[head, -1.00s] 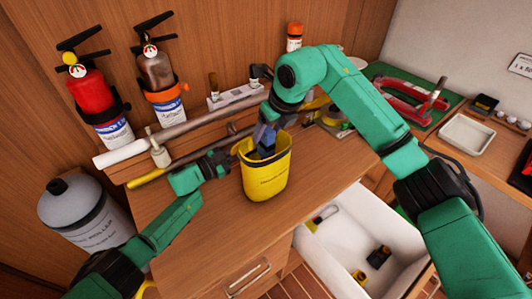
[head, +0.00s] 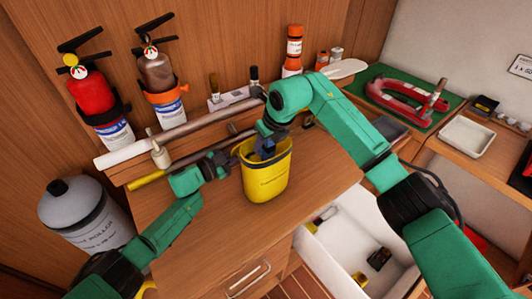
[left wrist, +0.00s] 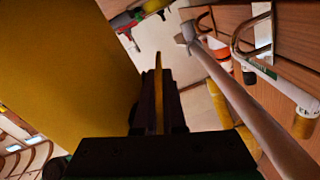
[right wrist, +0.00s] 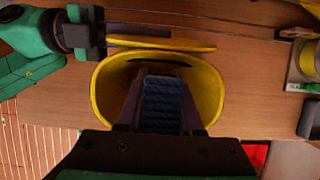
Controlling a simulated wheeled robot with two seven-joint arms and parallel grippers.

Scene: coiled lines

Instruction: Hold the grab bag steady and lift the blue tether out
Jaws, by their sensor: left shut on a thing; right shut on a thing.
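The yellow grab bag (head: 266,182) stands upright on the wooden bench top, its mouth open upward. My left gripper (head: 231,160) is at the bag's left side, shut on a thin yellow strip of it (left wrist: 158,90); the bag's wall fills the left of the left wrist view. My right gripper (head: 265,147) reaches down into the mouth from above. In the right wrist view its fingers (right wrist: 160,105) are shut on the blue tether (right wrist: 162,100), a ribbed blue bundle inside the yellow rim (right wrist: 212,85). The tether's lower part is hidden in the bag.
An open white drawer (head: 340,250) lies below the bench to the right. Two extinguishers (head: 90,95) hang on the back wall at left. A long grey pipe (head: 185,130) lies behind the bag.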

